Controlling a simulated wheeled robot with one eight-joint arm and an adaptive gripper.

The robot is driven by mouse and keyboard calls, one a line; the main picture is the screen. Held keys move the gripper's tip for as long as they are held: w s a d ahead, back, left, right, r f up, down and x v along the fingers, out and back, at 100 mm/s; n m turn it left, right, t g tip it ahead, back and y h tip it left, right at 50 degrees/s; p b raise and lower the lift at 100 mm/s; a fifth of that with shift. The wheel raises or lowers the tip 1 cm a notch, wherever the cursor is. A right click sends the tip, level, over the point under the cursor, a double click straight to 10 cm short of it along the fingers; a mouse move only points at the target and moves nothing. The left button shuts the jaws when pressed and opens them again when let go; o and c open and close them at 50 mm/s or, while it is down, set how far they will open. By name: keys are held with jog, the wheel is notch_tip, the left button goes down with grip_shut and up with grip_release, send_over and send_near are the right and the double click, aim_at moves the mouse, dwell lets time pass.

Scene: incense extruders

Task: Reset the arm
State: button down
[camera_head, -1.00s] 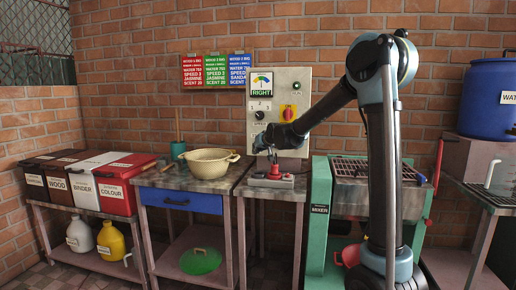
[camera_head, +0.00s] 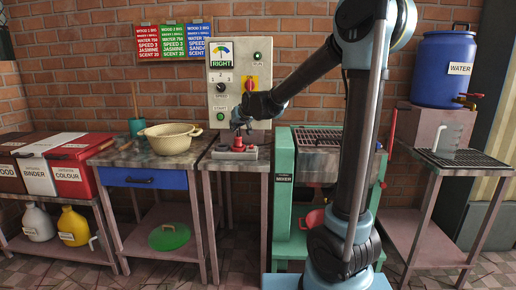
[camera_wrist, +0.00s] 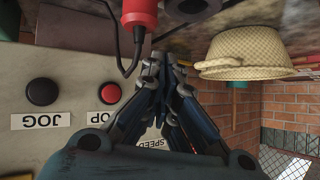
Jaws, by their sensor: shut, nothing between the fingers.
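My gripper (camera_head: 240,124) is in front of the grey control panel (camera_head: 212,88), just above a small box with a red top (camera_head: 238,146) on the narrow table. Its fingers are closed together with nothing between them. In the wrist view my gripper (camera_wrist: 166,66) also shows shut, its fingertips meeting near the middle. A red cylinder (camera_wrist: 140,8) with a dark cable lies beyond the fingertips there; I cannot tell whether they touch it. My arm reaches left from its column, bent at the elbow.
The panel's black JOG button (camera_wrist: 41,92) and red button (camera_wrist: 110,95) show beside the fingers. A cream colander (camera_head: 172,136) stands on the left table. The green mixer (camera_head: 284,190) is right of the panel. A blue water barrel (camera_head: 446,70) stands far right.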

jog(key=s+d+f+m+g+h, duration=0.1)
jog(key=s+d+f+g+h, duration=0.15)
jog(key=s+d, duration=0.75)
jog(key=s+d+f+m+g+h, duration=0.1)
jog(key=s+d+f, duration=0.3)
jog(key=s+d, duration=0.65)
jog(key=s+d+f+g, duration=0.1)
jog(key=s+d+f, duration=0.3)
jog(key=s, duration=0.3)
jog(key=s+d+f+m+g+h, duration=0.1)
jog(key=s+d+f, duration=0.3)
jog(key=s, duration=0.3)
jog(key=s+d+f+g+h, duration=0.1)
jog(key=s+d+f, duration=0.4)
jog(key=s, duration=0.3)
jog(key=shift+d+m+g, duration=0.35)
jog(key=shift+m, duration=0.05)
jog(key=shift+w+f, duration=0.25)
jog(key=shift+w, duration=0.2)
